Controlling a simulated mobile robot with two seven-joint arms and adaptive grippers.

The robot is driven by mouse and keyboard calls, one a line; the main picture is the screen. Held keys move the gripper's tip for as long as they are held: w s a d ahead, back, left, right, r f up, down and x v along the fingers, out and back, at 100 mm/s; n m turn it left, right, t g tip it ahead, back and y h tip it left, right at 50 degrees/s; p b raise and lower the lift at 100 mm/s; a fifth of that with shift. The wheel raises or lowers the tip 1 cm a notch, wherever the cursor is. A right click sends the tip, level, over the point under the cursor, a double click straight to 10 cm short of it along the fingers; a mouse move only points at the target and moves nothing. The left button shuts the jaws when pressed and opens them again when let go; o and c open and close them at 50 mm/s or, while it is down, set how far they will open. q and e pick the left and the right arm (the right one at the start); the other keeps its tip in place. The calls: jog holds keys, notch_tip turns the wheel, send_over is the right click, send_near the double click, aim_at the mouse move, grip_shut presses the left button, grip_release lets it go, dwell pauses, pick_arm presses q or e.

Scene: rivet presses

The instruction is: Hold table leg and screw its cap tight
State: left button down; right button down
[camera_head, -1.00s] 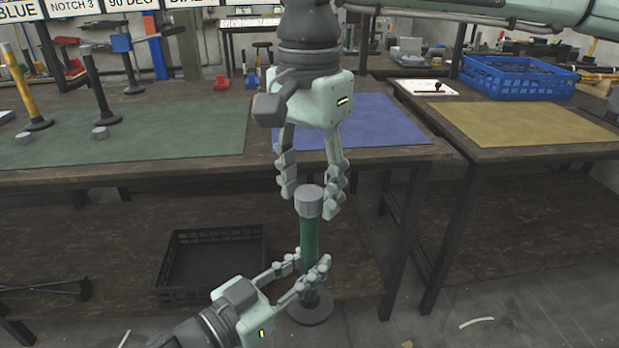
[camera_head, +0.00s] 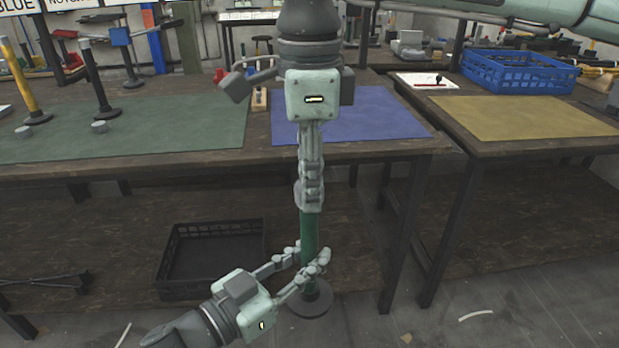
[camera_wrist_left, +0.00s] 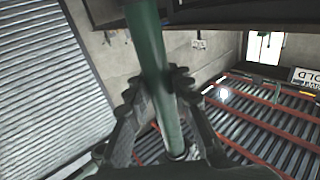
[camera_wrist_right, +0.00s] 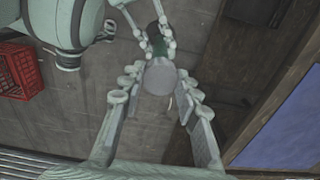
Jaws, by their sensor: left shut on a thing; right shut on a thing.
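The green table leg (camera_head: 310,235) stands upright with its dark round foot (camera_head: 310,300) at the bottom. My left gripper (camera_head: 312,262) is shut on the leg's lower half, with its fingers on both sides. The leg also shows between the left fingers in the left wrist view (camera_wrist_left: 155,70). My right gripper (camera_head: 311,190) points straight down over the leg's top and is seen edge-on. In the right wrist view its fingers flank the round grey cap (camera_wrist_right: 160,77), and it is shut on the cap.
The workbench behind carries a green mat (camera_head: 130,125), a blue mat (camera_head: 350,115) and other upright legs, one yellow (camera_head: 22,88). Two loose grey caps (camera_head: 99,127) lie near them. A black crate (camera_head: 212,260) sits on the lower shelf. A blue basket (camera_head: 520,72) stands right.

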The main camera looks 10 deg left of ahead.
jog(key=m, duration=0.6)
jog(key=shift+m, duration=0.4)
jog(key=c, duration=1)
grip_release()
notch_tip(320, 180, up, 12)
